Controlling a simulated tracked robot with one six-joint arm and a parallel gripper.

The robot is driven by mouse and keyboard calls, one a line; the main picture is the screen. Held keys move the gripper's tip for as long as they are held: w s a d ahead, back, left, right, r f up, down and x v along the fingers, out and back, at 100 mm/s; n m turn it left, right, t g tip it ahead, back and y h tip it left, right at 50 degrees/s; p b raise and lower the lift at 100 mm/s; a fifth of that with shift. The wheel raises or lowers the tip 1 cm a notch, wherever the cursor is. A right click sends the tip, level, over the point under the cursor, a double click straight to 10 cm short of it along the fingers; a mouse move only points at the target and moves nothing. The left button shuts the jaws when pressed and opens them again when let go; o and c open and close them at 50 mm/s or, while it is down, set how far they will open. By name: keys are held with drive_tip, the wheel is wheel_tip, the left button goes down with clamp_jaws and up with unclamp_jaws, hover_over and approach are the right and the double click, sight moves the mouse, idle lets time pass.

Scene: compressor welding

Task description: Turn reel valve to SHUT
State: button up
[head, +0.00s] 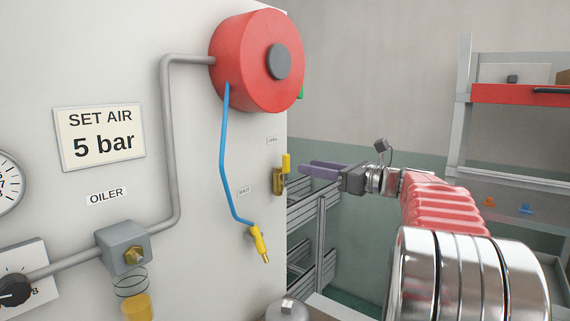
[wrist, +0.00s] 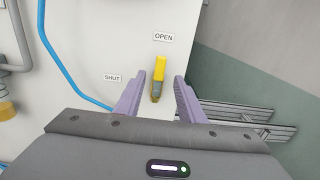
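The reel valve has a brass body (head: 278,181) and a yellow handle (head: 287,163) on the white panel near its right edge. In the wrist view the yellow handle (wrist: 160,68) points up toward the OPEN label (wrist: 163,37). The SHUT label (wrist: 113,78) is to the left of the valve. My gripper (head: 304,169) is open and empty, its purple fingers pointing at the valve. In the wrist view the valve shows between and just beyond the fingertips (wrist: 159,78). In the head view a small gap separates fingertips and handle.
A red hose reel (head: 245,65) is above the valve, with a blue hose (head: 224,155) hanging left of it, ending in a yellow nozzle (head: 259,243). A metal frame (head: 318,225) stands behind, right of the panel edge. A shelf (head: 515,95) is at far right.

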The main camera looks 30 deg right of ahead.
sight(288, 163)
drive_tip(key=x, duration=0.9)
drive_tip(key=shift+w+a, duration=0.15)
drive_tip(key=shift+w, duration=0.2)
drive_tip(key=shift+c, duration=0.5)
clamp_jaws()
drive_tip(key=shift+a, duration=0.2)
drive_tip(key=shift+s+d, duration=0.1)
drive_tip(key=shift+d, duration=0.15)
